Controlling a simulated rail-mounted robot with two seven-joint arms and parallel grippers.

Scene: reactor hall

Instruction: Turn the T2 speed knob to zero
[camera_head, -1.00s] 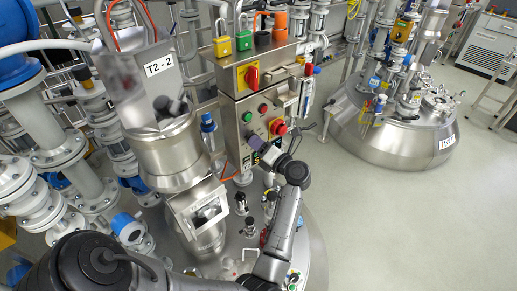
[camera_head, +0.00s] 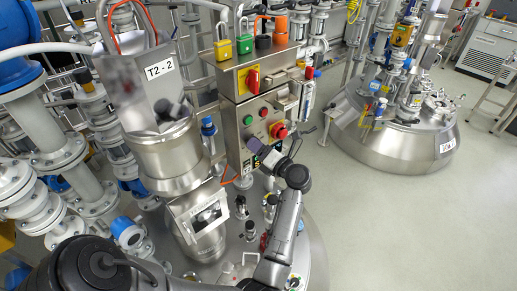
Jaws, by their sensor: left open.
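The steel control box (camera_head: 236,134) stands left of centre and carries the controls. On its front are a green button (camera_head: 248,120), a red button (camera_head: 263,112) and a red emergency stop (camera_head: 278,130) on yellow. My left gripper (camera_head: 259,149) is open, its fingers at the lower part of the box front, below the buttons. The gripper covers that spot, so I cannot make out the speed knob or whether the fingers touch it. My right gripper is not in view.
A red rotary switch on yellow (camera_head: 252,79) sits on the upper box, under several padlocks (camera_head: 244,44). A steel vessel labelled T2-2 (camera_head: 166,150) stands close to the left. Another tank (camera_head: 395,145) stands at the right. Floor (camera_head: 400,225) is clear at the lower right.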

